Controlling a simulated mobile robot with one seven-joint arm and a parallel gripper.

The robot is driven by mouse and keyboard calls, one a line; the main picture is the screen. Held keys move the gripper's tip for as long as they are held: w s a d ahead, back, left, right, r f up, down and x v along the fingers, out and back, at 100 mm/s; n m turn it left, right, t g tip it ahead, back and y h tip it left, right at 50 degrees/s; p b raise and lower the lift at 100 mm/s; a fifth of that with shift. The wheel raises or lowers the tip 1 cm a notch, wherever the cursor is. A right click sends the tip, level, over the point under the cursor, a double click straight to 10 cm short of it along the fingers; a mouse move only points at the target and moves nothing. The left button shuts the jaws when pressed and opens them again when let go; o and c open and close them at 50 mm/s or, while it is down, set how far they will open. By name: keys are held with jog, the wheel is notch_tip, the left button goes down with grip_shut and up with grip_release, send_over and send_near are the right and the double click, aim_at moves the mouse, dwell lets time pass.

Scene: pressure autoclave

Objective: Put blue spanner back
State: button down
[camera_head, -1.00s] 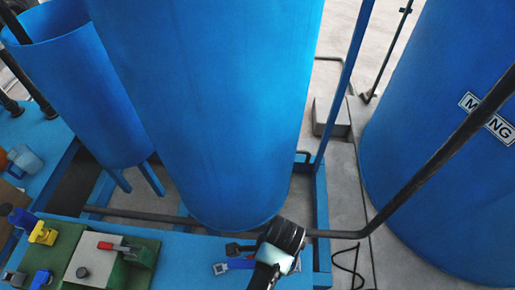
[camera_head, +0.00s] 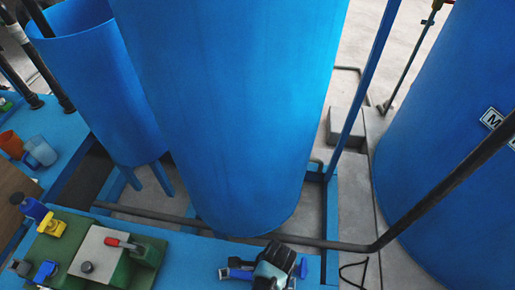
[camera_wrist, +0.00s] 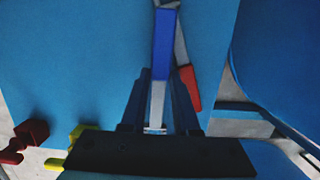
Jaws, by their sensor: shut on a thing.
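The blue spanner (camera_wrist: 163,45) shows in the wrist view between the fingers of my gripper (camera_wrist: 162,85). Its blue handle points away from my palm, and a pale metal part runs back between the fingers. My gripper is shut on it. A red-handled tool (camera_wrist: 188,88) lies close beside the right finger; whether they touch is unclear. In the head view my gripper (camera_head: 270,268) is low over the blue bench (camera_head: 190,262), and a blue part of the spanner (camera_head: 235,273) shows at its left. The gripper hides much of the spanner.
A green block with a pale plate and red lever (camera_head: 105,250) stands left on the bench. A yellow-and-blue valve (camera_head: 47,224) is further left. A large blue tank (camera_head: 225,110) rises behind my gripper. A dark pipe (camera_head: 430,205) slants at right.

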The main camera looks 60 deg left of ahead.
jog(key=shift+f+b, duration=0.35)
jog(key=shift+f, duration=0.25)
jog(key=c, duration=0.7)
grip_release()
jog(key=shift+s, duration=0.1)
jog(key=shift+o, duration=0.2)
jog(key=shift+d, duration=0.1)
